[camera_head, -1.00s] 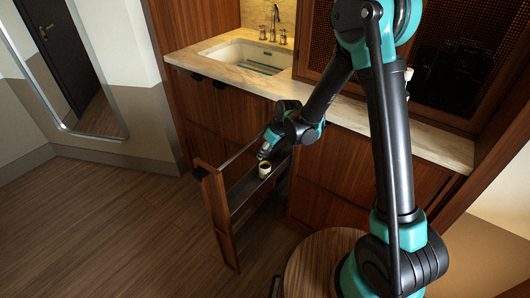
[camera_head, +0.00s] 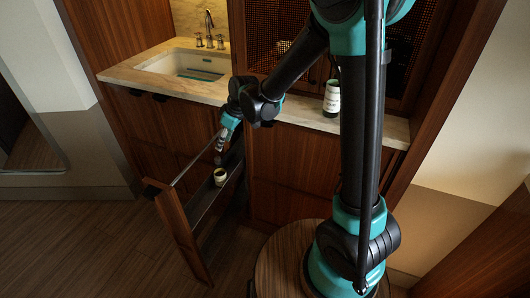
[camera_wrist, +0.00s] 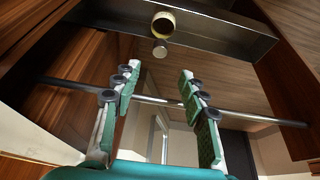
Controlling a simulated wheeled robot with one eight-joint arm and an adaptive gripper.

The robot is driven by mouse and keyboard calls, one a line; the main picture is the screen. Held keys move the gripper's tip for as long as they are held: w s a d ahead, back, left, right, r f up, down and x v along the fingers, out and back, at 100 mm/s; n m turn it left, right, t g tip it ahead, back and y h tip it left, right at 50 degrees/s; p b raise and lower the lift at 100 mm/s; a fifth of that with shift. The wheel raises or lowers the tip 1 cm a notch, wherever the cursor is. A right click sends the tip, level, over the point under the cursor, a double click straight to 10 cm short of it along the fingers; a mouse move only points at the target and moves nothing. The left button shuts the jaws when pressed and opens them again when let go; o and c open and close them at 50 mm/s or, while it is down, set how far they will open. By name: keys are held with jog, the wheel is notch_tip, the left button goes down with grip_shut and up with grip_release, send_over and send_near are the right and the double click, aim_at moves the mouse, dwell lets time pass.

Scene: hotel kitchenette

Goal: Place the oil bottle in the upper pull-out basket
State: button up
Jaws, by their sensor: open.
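The pull-out unit (camera_head: 181,235) stands out from the cabinet, with a wooden front panel, a metal rail and a dark upper basket (camera_head: 205,203). A small cream-and-dark container (camera_head: 220,177) stands in that basket; it also shows near the top of the wrist view (camera_wrist: 163,22). A dark bottle with a white label (camera_head: 331,98) stands on the counter at the right. I cannot tell for sure which one is the oil bottle. My gripper (camera_head: 219,158) is just above the container, apart from it. In the wrist view my gripper (camera_wrist: 158,90) is open, with nothing between its fingers.
The metal rail (camera_wrist: 150,99) crosses behind the fingers in the wrist view. The stone counter (camera_head: 290,108) with a sink (camera_head: 185,63) runs above the cabinets. A round wooden table (camera_head: 285,262) is close in front. The floor at left is clear.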

jog(key=s+d+m+t+h, duration=0.1)
jog(key=s+d+m, duration=0.3)
jog(key=d, duration=0.7)
jog(key=s+d+m+h, duration=0.1)
jog(key=s+d+m, duration=0.4)
jog(key=d, duration=0.6)
jog(key=s+d+m+t+h, duration=0.1)
jog(key=s+d+m+h, duration=0.1)
jog(key=s+d+m, duration=0.2)
jog(key=s+d, duration=0.3)
jog(key=d, duration=0.5)
jog(key=shift+s+f+m+t, duration=0.3)
jog(key=shift+s+f, duration=0.05)
jog(key=shift+f, duration=0.05)
